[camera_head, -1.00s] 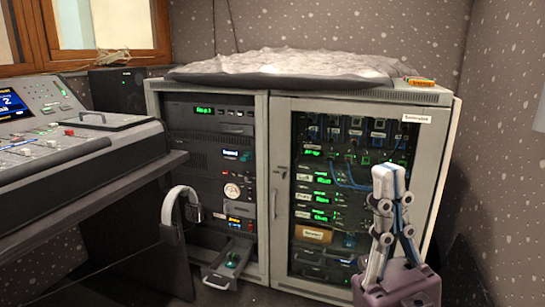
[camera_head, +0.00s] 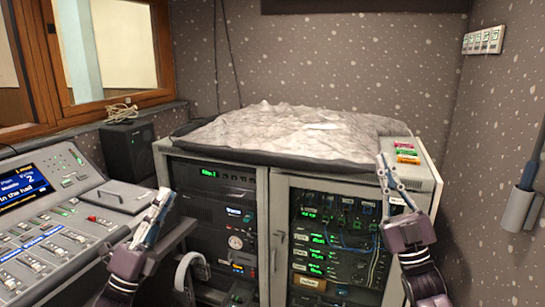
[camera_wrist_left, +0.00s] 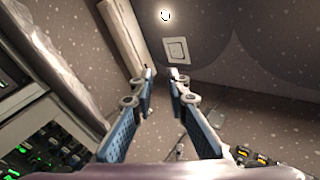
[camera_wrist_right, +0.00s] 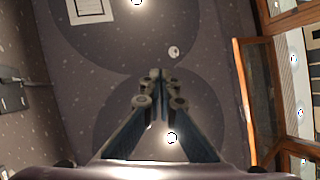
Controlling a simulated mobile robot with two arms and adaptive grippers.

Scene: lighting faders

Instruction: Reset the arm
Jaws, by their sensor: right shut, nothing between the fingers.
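My left gripper (camera_head: 164,192) points up in front of the mixing desk's right end in the head view. In the left wrist view its fingertips (camera_wrist_left: 162,72) stand a little apart with nothing between them. My right gripper (camera_head: 382,158) points up in front of the right rack cabinet, its tips overlapping the cabinet's top right corner in the head view. In the right wrist view its fingers (camera_wrist_right: 159,72) meet at the tips and hold nothing. Both wrist views look up past the fingers toward walls and ceiling.
The mixing desk (camera_head: 45,245) with faders is at the left. A rack cabinet (camera_head: 277,215) stands in the middle, a grey crumpled cover (camera_head: 290,130) on top. Headphones (camera_head: 185,268) hang at the desk. A grey holder (camera_head: 520,208) is on the right wall.

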